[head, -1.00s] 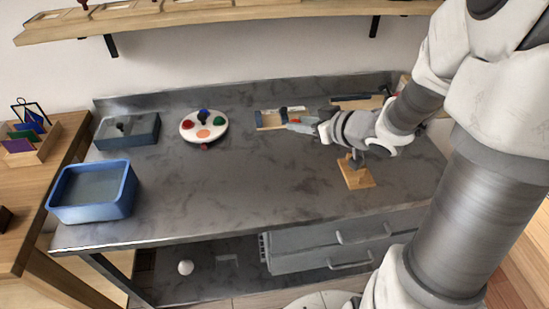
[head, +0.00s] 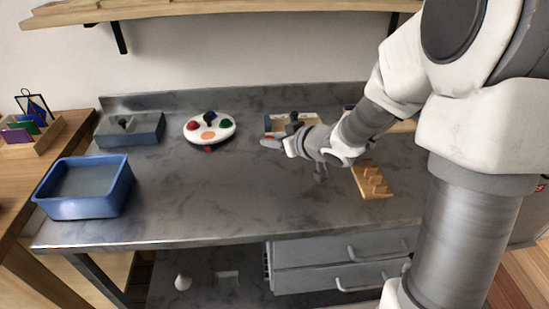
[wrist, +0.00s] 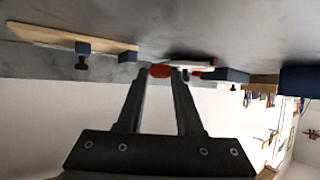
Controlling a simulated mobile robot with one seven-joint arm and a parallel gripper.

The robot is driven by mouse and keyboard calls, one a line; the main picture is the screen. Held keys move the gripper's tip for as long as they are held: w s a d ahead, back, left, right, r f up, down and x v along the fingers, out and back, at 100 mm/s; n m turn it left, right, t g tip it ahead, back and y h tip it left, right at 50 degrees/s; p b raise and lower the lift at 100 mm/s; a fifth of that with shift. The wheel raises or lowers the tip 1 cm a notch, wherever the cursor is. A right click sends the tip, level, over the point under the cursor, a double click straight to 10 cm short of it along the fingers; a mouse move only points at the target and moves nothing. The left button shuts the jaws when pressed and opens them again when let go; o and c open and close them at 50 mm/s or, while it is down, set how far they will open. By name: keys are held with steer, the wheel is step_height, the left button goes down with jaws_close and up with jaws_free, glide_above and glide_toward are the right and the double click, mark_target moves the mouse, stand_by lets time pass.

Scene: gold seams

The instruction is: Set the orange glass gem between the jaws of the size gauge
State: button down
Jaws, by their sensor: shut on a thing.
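The size gauge (head: 274,126) is a pale wooden board at the back of the bench, right of centre. In the wrist view its board (wrist: 50,36) carries two dark blue jaws (wrist: 83,50) with a gap between them. My gripper (head: 265,143) points left, in front of the gauge's left end and apart from it. In the wrist view my gripper (wrist: 173,72) is shut on a small orange-red piece (wrist: 160,70), which looks like the orange glass gem. It is mostly hidden in the head view. The jaws are partly hidden there by my wrist.
A round white stand (head: 190,136) with red, blue and green pieces and a flat orange spot is left of my gripper. A grey-blue box (head: 148,127), a blue basin (head: 85,207) and a wooden peg rack (head: 372,182) also stand here. The bench's front middle is clear.

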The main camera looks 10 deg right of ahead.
steer(key=shift+f+b, duration=1.25)
steer(key=shift+f, duration=0.75)
steer(key=shift+f, duration=0.2)
steer(key=c, duration=0.5)
jaws_free()
steer(key=shift+c, duration=0.2)
